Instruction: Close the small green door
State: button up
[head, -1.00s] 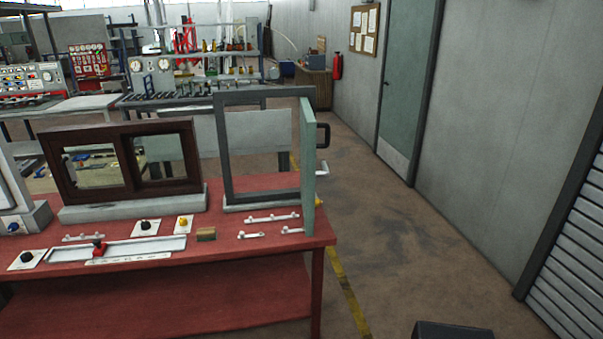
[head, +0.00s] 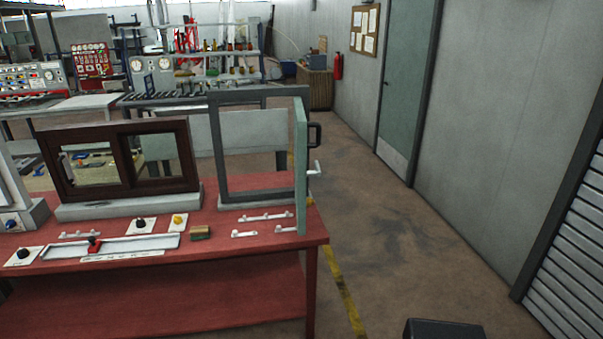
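The small green door (head: 301,165) stands open on the right side of its dark grey frame (head: 217,150), on the red table. It is swung out toward me and shows nearly edge-on. A black pull handle (head: 315,134) and a silver lever (head: 315,169) stick out from its right side. The frame's opening is clear, with the background visible through it. My gripper is not in view.
The red table (head: 240,262) also holds a brown sliding window (head: 122,160), knobs, a slider rail (head: 110,247), a small wooden block (head: 201,233) and white handles. Open floor (head: 400,240) lies right of the table. A dark box-like object (head: 443,329) shows at the bottom edge.

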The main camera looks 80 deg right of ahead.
aim_at(300, 124)
jog(key=k, duration=2)
jog(key=z, duration=1.95)
jog(key=i, duration=0.65)
jog(key=u, duration=0.25)
